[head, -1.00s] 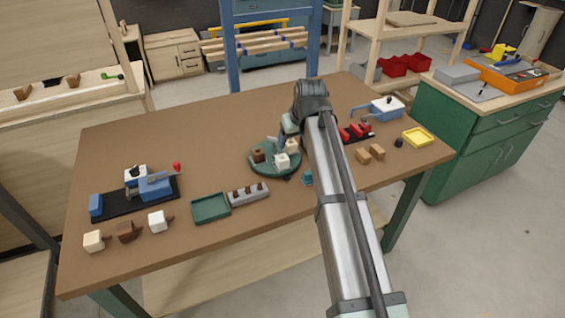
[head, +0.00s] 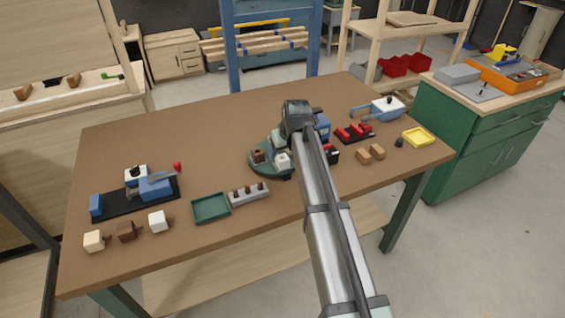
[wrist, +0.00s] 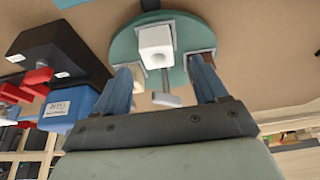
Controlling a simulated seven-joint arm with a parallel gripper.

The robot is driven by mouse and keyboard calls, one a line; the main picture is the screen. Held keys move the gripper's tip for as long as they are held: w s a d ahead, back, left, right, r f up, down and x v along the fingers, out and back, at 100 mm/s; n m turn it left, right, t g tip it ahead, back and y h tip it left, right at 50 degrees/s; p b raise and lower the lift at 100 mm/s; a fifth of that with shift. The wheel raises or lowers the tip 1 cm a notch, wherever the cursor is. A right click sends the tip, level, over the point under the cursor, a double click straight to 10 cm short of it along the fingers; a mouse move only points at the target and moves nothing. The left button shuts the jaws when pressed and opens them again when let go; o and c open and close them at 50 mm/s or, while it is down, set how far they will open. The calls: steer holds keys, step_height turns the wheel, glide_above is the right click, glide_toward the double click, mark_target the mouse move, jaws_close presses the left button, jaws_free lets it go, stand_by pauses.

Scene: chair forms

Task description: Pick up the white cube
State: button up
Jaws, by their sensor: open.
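A white cube (head: 283,160) sits on a round green plate (head: 257,172) near the middle of the table. I see no contact. In the head view my arm hides the gripper's fingers. Another white cube (head: 158,222) stands at the table's front left.
A brown cube (head: 258,156) shares the plate. A grey peg block (head: 249,194) and green tray (head: 211,208) stand to the left. Red and black fixtures (head: 355,132), wooden blocks (head: 370,153) and a yellow tray (head: 418,138) lie right. The table's back left is clear.

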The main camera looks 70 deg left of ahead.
mark_target(283, 157)
steer(key=x, duration=0.4)
steer(key=shift+w+f, duration=0.1)
steer(key=shift+f, duration=0.35)
steer(key=shift+c, duration=0.2)
